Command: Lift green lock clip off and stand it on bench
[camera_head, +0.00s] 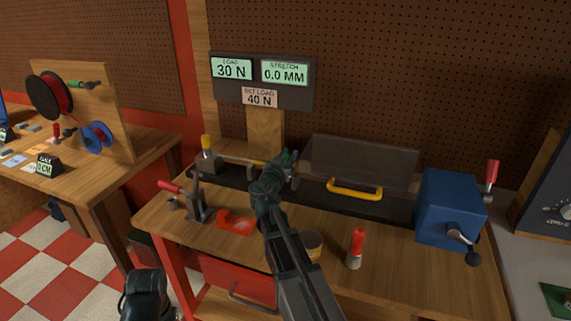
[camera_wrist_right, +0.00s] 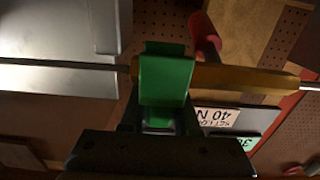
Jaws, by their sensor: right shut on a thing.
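The green lock clip (camera_wrist_right: 166,82) sits at the end of a brass-coloured sleeve (camera_wrist_right: 225,79) on a thin metal rod (camera_wrist_right: 60,65) in the right wrist view. My right gripper (camera_wrist_right: 160,122) is shut on the clip's lower part. In the head view my right gripper (camera_head: 284,170) reaches over the bench (camera_head: 390,270) to the rod, and only a bit of the green clip (camera_head: 288,155) shows past it. Whether the clip is still seated on the rod is hard to tell. My left gripper (camera_head: 148,293) is low at the bottom edge, its fingers not clear.
A clear cover with a yellow handle (camera_head: 355,189) stands right of the gripper. A blue box with a crank (camera_head: 450,208), a red-and-white tube (camera_head: 355,248), a round tub (camera_head: 311,244), a red tool (camera_head: 235,222) and a lever clamp (camera_head: 196,202) surround some bare front bench.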

